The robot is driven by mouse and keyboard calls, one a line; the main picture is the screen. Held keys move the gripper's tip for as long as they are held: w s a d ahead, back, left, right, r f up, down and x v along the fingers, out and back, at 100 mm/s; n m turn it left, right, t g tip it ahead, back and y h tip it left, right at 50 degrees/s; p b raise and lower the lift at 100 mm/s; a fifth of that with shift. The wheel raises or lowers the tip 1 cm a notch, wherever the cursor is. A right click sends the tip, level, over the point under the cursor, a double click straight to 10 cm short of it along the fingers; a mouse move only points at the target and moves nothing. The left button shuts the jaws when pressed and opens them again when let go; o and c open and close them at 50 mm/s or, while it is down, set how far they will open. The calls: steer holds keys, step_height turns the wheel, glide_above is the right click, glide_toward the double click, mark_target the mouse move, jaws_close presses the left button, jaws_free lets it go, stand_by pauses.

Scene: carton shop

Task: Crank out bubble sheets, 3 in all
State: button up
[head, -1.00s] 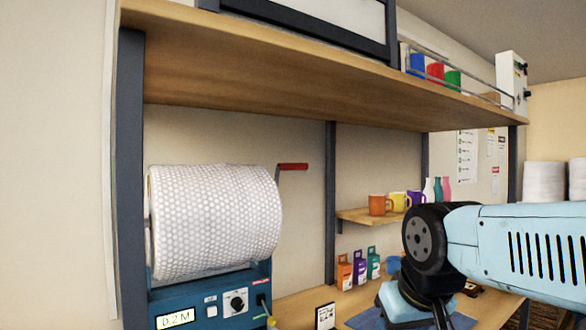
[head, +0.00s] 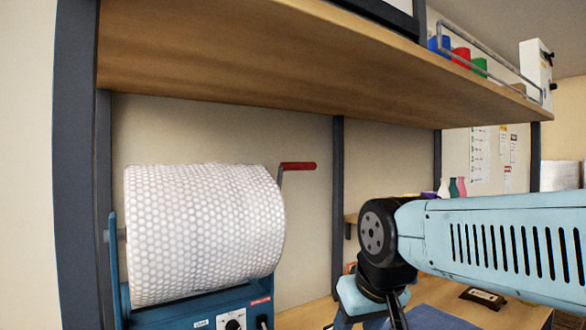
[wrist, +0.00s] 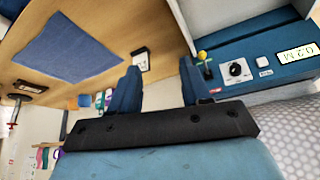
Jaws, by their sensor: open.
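A big roll of white bubble sheet (head: 205,232) sits on a blue dispenser (head: 225,312) at the left of the bench. Its crank has a red handle (head: 298,165) on the roll's right side. In the wrist view the dispenser's panel (wrist: 240,88) shows a knob and a display that reads 0.2 M, upside down. My gripper (wrist: 157,88) is open and empty, its two blue fingers apart, with the dispenser panel to their right. In the head view my arm is low and right of the roll, apart from the crank; the fingertips are hidden there.
A wooden shelf (head: 270,60) runs overhead, carried by dark posts (head: 337,190). A blue mat (wrist: 68,48) and a small card stand (wrist: 140,59) lie on the bench. The wall behind the crank is bare.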

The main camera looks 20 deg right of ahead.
steer(key=w+a+r+m+g+y, duration=0.1)
steer(key=w+r+m+g+y, duration=0.15)
steer(key=w+r, duration=0.25)
steer(key=m+t+y, duration=0.4)
steer(key=m+y, duration=0.1)
steer(key=y, duration=0.7)
glide_toward(308, 166)
steer(key=shift+n, duration=0.25)
steer(key=x, duration=1.2)
steer(key=shift+c, duration=0.5)
jaws_close()
